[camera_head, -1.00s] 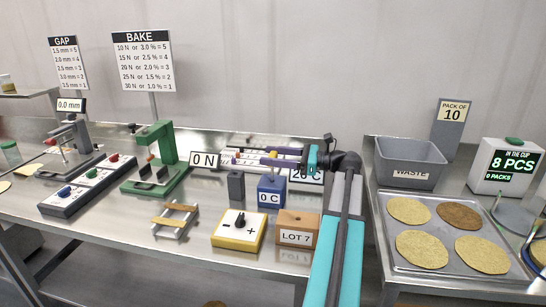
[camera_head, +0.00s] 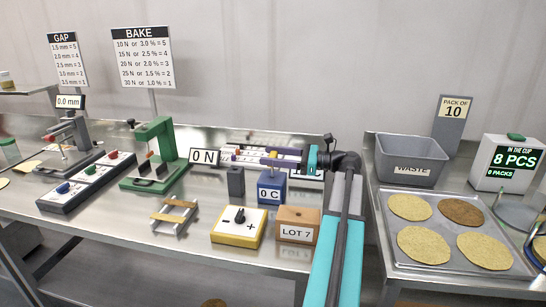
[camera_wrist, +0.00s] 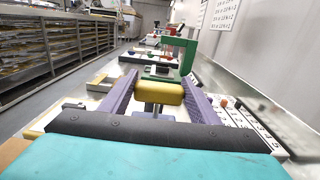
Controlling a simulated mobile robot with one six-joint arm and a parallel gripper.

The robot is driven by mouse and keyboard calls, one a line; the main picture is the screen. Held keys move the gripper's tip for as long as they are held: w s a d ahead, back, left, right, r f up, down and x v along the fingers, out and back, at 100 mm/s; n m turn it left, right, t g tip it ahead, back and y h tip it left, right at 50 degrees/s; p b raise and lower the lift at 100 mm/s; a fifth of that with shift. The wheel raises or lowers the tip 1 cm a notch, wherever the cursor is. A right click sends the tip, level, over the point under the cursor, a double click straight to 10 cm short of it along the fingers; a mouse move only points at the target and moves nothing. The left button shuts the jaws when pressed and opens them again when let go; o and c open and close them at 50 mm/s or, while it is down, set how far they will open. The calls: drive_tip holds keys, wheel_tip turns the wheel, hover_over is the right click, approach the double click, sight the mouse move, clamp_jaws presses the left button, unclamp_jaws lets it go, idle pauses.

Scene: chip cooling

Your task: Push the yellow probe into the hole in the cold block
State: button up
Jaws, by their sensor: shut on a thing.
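The yellow probe (camera_wrist: 158,92) is held crosswise between the two purple fingers of my gripper (camera_wrist: 160,88) in the wrist view, its grey shaft pointing down. In the head view, my gripper (camera_head: 271,160) reaches in from the right, with the yellow probe (camera_head: 273,154) just above the cold block (camera_head: 271,185), a blue block labelled 0 C. The probe is upright over the block's top. The hole and the shaft's tip are hidden, so I cannot tell how deep the tip is.
A dark grey block (camera_head: 235,182) stands close to the left of the cold block. The yellow plus-minus dial box (camera_head: 238,227) and the brown LOT 7 box (camera_head: 298,224) are in front. A green press (camera_head: 158,158) stands further left. A white panel lies behind my gripper.

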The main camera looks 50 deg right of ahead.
drive_tip(key=shift+f+b, duration=0.3)
drive_tip(key=o, duration=1.1)
drive_tip(key=shift+b+v, duration=0.95)
drive_tip(key=shift+v, duration=5.95)
